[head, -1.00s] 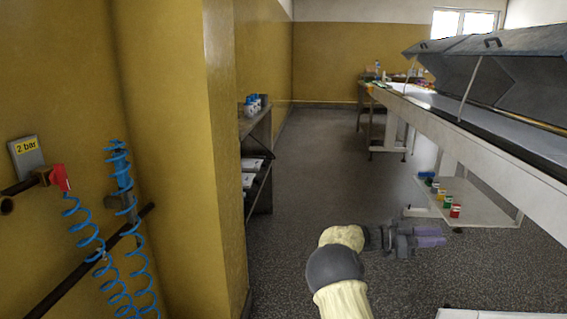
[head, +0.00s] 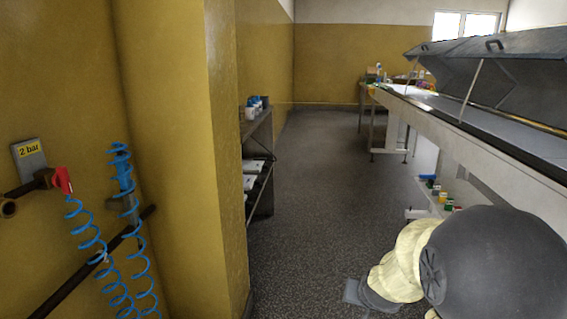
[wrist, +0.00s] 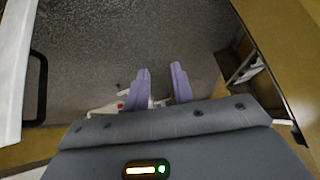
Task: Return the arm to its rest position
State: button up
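My arm (head: 490,262) is folded in the lower right of the head view, its large dark joint close to the camera. The grey wrist end (head: 370,295) hangs low over the floor, and the fingertips do not show in that view. In the wrist view my gripper (wrist: 161,84) has two purple fingers standing apart. Nothing is visible held between them; the grey floor shows past their tips.
The long machine (head: 490,125) with its raised covers runs along the right, with coloured pots (head: 443,197) on a low shelf, partly behind my arm. Blue coiled hoses (head: 90,240) hang on the left wall. A shelf rack (head: 258,150) stands beyond the pillar. The middle floor (head: 320,180) is clear.

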jog(key=s+a+f+n+g+y, duration=0.1)
jog(key=s+a+f+n+g, duration=0.1)
jog(key=s, duration=0.7)
jog(key=s+a+f+n+g, duration=0.1)
jog(key=s+a+g, duration=0.15)
jog(key=s, duration=0.55)
notch_tip(320, 180, up, 38)
jog(key=p, duration=3.8)
jog(key=shift+d, duration=0.3)
jog(key=shift+w+d, duration=0.1)
